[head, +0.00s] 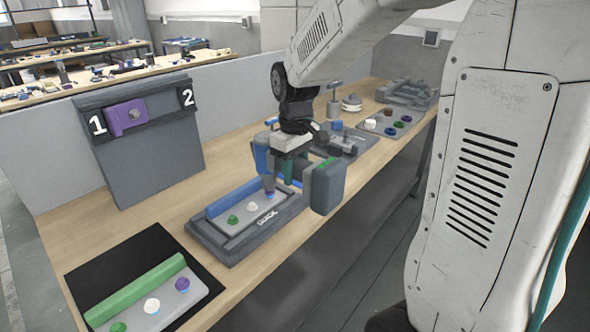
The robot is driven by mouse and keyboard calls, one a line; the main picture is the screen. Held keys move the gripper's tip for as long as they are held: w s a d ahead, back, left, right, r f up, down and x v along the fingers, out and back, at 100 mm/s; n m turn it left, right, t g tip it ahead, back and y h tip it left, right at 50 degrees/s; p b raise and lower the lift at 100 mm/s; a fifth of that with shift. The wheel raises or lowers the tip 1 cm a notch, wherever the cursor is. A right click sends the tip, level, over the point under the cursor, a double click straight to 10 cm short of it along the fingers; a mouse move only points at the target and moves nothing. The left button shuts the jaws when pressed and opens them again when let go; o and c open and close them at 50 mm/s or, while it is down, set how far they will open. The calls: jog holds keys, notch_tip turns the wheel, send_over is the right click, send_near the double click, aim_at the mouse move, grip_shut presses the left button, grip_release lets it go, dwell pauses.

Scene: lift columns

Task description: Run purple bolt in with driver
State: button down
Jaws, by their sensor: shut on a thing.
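My gripper (290,148) is shut on the driver (262,158), which is blue and dark and hangs tip down. The driver's tip is over the right end of the grey plate with a blue rail (232,193), which sits in the grey dock fixture (232,250). A green bolt (233,219) and a white bolt (251,207) show on this plate. A bluish-purple spot shows under the tip; the tip mostly hides it, and I cannot tell whether they touch. A separate purple bolt (182,284) stands on the green-railed plate (205,297) at the front left.
The green-railed plate lies on a black mat (120,257). A grey board (150,175) marked 1 and 2 holds a purple part (126,116). Farther along the bench is a tray (375,131) with coloured pieces. Bare wood (180,212) shows between board and dock.

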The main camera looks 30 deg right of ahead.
jog(key=shift+f, duration=1.2)
dwell(6.3)
